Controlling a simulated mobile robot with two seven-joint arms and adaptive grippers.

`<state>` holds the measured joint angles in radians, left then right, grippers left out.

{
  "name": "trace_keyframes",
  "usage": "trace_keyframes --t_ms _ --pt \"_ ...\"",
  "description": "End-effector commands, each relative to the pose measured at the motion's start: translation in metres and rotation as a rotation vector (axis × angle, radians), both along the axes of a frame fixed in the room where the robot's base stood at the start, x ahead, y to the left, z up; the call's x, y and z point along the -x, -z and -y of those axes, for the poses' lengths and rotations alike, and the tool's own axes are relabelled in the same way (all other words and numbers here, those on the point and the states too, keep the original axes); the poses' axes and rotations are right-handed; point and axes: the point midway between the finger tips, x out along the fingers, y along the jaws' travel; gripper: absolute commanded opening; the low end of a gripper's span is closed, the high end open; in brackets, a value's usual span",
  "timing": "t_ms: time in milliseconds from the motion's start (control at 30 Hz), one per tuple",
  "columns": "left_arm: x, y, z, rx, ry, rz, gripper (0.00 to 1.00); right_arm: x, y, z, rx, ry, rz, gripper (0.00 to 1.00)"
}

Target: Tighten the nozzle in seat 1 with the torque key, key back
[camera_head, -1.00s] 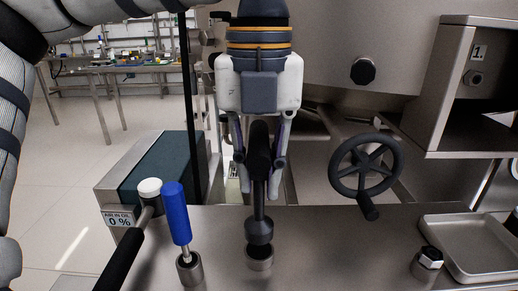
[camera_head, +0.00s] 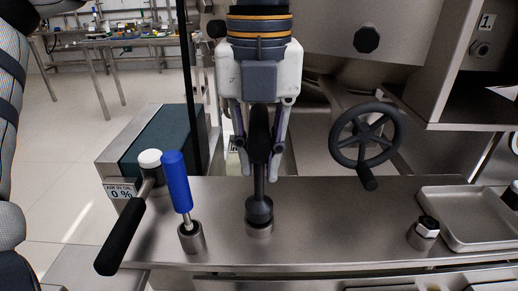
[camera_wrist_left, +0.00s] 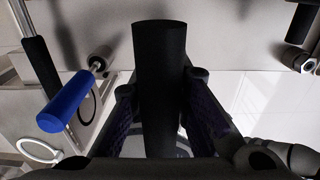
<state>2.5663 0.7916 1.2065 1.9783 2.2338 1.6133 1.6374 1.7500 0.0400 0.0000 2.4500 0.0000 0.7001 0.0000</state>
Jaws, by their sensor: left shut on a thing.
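My left gripper (camera_head: 262,168) points down and is shut on the black handle of the torque key (camera_head: 259,193). The key is upright, and its wide dark lower end meets the top of a short steel cup (camera_head: 259,230) on the steel bench. I cannot tell how deep it sits in the cup. In the left wrist view the black handle (camera_wrist_left: 160,80) stands between the fingers. A housing marked 1 (camera_head: 487,22) is at the upper right, with a round fitting (camera_head: 482,50) on its inner wall. My right gripper is not in view.
A blue-handled tool (camera_head: 176,180) stands in a steel cup left of the key, near a black-handled tool (camera_head: 120,235). A black handwheel (camera_head: 366,137) is behind right.

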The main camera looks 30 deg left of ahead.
Motion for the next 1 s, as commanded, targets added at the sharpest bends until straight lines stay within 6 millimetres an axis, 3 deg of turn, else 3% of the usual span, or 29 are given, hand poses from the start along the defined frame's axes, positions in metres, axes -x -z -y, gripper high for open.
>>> trace_keyframes --t_ms 1000 --pt "0.000 0.020 0.000 0.000 0.000 0.002 0.00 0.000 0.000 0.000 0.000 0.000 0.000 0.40"
